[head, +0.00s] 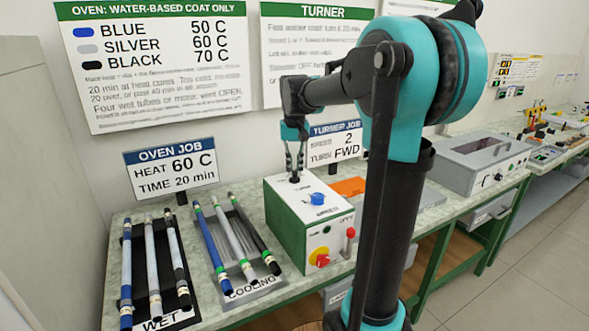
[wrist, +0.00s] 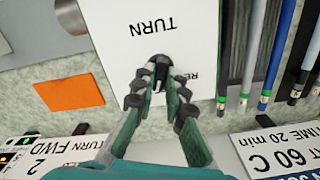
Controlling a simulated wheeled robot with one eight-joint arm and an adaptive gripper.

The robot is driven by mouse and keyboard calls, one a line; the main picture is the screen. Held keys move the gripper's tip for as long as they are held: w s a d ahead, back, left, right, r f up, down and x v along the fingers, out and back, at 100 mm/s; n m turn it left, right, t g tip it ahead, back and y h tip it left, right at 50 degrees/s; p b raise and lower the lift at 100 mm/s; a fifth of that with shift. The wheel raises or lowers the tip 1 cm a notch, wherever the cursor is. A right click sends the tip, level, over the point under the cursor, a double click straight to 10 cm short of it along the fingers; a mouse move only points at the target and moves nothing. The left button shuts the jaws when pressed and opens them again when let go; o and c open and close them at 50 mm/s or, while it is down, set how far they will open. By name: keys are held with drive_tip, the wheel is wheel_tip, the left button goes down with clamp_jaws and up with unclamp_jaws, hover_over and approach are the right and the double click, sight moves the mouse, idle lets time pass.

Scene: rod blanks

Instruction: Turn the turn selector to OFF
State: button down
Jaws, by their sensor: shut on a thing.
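The turner box (head: 316,225) is white and green and stands on the bench in the head view. The turn selector is a dark knob (head: 295,178) on its top, near the back left; in the wrist view the selector (wrist: 160,64) sits beside the printed word TURN. My gripper (head: 295,163) points down over it, and in the wrist view my gripper (wrist: 161,82) is shut on the selector, one finger each side. The fingers partly hide the knob and labels, so its pointer setting cannot be read.
A blue knob (head: 317,199), a red-yellow button (head: 320,257) and a red lever (head: 350,236) are on the turner box. Rods on the cooling rack (head: 252,282) and wet rack (head: 168,317) lie left. The turner job sign (head: 335,141) stands close behind.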

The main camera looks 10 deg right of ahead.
sight(295, 172)
drive_tip(key=n, duration=0.4)
idle(0.5)
drive_tip(key=c, duration=1.6)
unclamp_jaws()
drive_tip(key=shift+o, duration=0.2)
wheel_tip(295, 172, up, 12)
